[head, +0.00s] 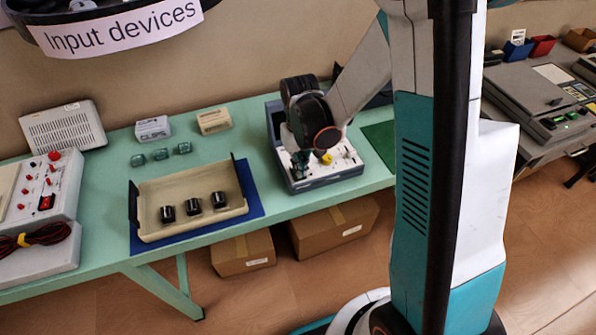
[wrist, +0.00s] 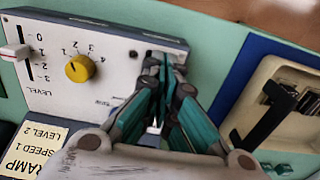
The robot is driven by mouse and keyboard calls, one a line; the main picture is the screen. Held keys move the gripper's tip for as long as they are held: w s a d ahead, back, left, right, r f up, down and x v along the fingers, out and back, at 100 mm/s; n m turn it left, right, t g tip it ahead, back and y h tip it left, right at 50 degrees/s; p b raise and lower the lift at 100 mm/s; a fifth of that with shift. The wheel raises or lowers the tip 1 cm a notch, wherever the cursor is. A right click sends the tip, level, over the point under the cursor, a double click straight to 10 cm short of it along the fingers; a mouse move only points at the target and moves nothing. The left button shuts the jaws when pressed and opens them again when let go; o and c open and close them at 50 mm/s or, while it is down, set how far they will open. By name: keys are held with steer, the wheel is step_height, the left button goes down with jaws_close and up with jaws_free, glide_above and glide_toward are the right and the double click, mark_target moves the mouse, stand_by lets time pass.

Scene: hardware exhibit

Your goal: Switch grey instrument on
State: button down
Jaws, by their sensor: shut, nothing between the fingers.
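The grey instrument (head: 318,182) stands on the green table in the head view, with my arm partly covering it. Its pale control panel also shows in the wrist view (wrist: 105,88), upside down. It carries a yellow knob (wrist: 79,68) with a numbered scale and a slider with a white handle (wrist: 14,52) marked LEVEL. My gripper (wrist: 166,64) is shut and empty, its teal fingertips at the panel's end away from the slider. It also shows in the head view (head: 299,166), low over the panel's left part. The fingers hide whatever control lies beneath them; contact is unclear.
A card (wrist: 40,150) reading RAMP, SPEED 1, LEVEL 2 lies by the panel. A beige tray (head: 190,232) with black knobs sits on a blue mat left of the instrument. Small boxes (head: 213,121) stand behind. Another red-buttoned device (head: 60,185) is at far left.

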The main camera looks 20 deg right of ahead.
steer(key=shift+f+b, duration=0.8)
steer(key=shift+f, duration=0.15)
stand_by(0.4)
steer(key=shift+r, duration=0.15)
steer(key=shift+r+p, duration=2.3)
steer(key=shift+r, duration=1.05)
steer(key=shift+r, duration=0.2)
steer(key=s+r+t+b, duration=0.1)
steer(key=s+r+t, duration=0.6)
steer(key=s+r, duration=0.8)
steer(key=shift+r+b, duration=0.35)
steer(key=shift+r, duration=1.1)
steer(key=shift+d, duration=0.1)
